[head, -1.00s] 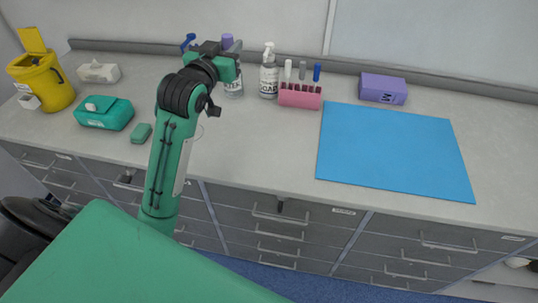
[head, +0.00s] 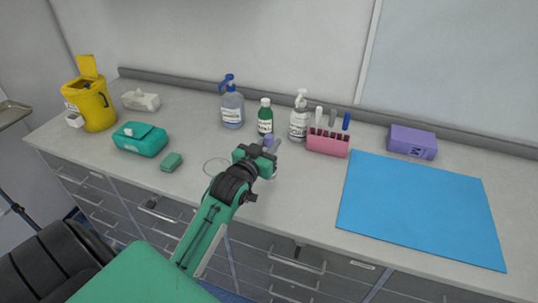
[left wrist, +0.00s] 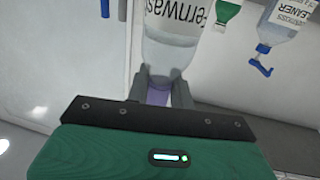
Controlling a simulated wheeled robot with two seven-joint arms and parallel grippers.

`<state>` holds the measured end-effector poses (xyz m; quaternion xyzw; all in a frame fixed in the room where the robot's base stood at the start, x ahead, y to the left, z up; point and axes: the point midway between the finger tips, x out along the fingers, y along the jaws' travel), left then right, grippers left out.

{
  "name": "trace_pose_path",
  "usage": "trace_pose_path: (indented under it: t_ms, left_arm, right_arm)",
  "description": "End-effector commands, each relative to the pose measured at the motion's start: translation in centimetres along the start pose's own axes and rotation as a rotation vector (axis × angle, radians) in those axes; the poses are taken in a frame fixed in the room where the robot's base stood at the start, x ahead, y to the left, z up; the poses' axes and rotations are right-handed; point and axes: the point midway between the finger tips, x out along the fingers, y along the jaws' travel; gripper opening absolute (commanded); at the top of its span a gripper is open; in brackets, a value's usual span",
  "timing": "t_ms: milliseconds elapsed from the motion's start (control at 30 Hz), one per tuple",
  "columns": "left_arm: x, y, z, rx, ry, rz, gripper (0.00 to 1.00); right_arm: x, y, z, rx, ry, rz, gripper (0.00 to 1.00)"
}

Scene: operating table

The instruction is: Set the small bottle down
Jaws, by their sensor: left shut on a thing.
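The small bottle is clear with a white label and a purple cap; in the left wrist view (left wrist: 172,45) it appears upside down in the picture. My left gripper (left wrist: 160,92) is shut on it at the purple cap. In the head view my left gripper (head: 270,147) is over the counter, in front of the green bottle, with the purple cap (head: 268,140) showing at its fingers. The gripper hides most of the bottle there. I cannot tell whether its base touches the counter. My right gripper is not in view.
A clear round dish (head: 216,166) lies left of the gripper. A blue mat (head: 420,208) lies right; bare counter (head: 305,185) lies between.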

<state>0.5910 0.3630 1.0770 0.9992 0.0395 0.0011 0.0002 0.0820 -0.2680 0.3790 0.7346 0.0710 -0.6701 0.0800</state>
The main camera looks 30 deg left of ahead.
Motion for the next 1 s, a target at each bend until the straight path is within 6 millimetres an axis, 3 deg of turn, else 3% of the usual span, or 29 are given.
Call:
trace_pose_path:
  t_ms: [300, 700, 733, 833, 1000]
  left_arm:
    - [0.0, 0.0, 4.1, -0.001, -0.003, 0.000, 0.00]
    - [0.0, 0.0, 4.7, -0.001, -0.001, 0.000, 0.00]
    - [0.0, 0.0, 4.7, -0.001, -0.001, 0.000, 0.25]
    - [0.0, 0.0, 4.6, -0.001, -0.001, 0.000, 0.44]
    - [0.0, 0.0, 4.6, -0.001, -0.001, 0.000, 0.45]
  right_arm:
    - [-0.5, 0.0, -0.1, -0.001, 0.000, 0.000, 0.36]
    - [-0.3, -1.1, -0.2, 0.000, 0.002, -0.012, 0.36]
    - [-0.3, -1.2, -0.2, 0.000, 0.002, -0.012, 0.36]
    - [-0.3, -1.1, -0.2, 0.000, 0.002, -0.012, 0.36]
    - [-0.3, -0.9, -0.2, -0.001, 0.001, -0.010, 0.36]
